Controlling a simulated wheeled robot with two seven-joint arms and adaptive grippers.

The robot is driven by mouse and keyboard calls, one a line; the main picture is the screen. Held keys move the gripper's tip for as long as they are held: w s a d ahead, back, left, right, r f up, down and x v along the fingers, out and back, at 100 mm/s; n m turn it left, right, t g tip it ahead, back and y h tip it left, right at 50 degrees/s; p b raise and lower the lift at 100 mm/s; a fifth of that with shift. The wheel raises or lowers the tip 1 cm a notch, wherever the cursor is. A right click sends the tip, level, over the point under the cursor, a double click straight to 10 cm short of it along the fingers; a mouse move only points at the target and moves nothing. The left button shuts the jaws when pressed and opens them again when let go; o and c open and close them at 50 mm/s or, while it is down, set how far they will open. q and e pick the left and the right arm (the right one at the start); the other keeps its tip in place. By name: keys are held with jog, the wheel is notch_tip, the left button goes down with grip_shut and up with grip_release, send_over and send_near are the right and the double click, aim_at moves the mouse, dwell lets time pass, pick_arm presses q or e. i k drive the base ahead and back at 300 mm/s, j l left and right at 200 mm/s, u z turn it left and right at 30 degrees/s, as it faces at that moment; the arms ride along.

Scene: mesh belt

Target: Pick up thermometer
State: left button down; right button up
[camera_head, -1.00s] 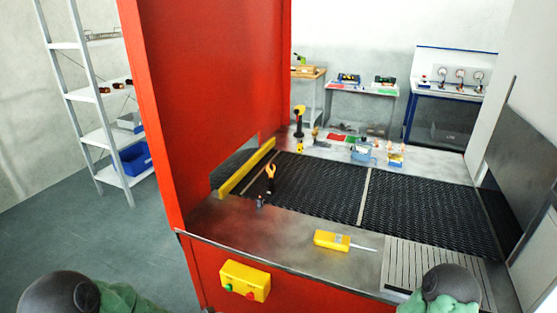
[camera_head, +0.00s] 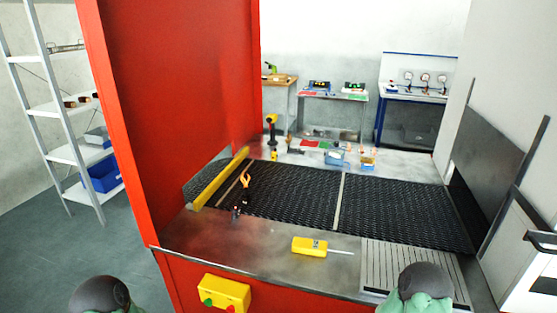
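The thermometer (camera_head: 310,246) has a yellow body and a thin pale probe pointing right. It lies on the metal front ledge (camera_head: 260,250) of the belt machine, left of a slatted grate. Dark, rounded parts of my two arms with green sections show at the bottom edge, one at the lower left and one at the lower right. Neither gripper's fingers are in view. Nothing is touching the thermometer.
A black mesh belt (camera_head: 290,200) runs behind the ledge, with a yellow bar (camera_head: 220,179) at its left. Orange-handled pliers (camera_head: 244,188) are near the ledge. A red panel (camera_head: 180,100) rises at left. A yellow button box (camera_head: 223,293) is on the front. The slatted grate (camera_head: 415,270) is at right.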

aim_at(299, 245)
jog(key=l+u, duration=0.3)
jog(key=u, duration=0.2)
jog(key=l+u, duration=0.25)
jog(key=u, duration=0.25)
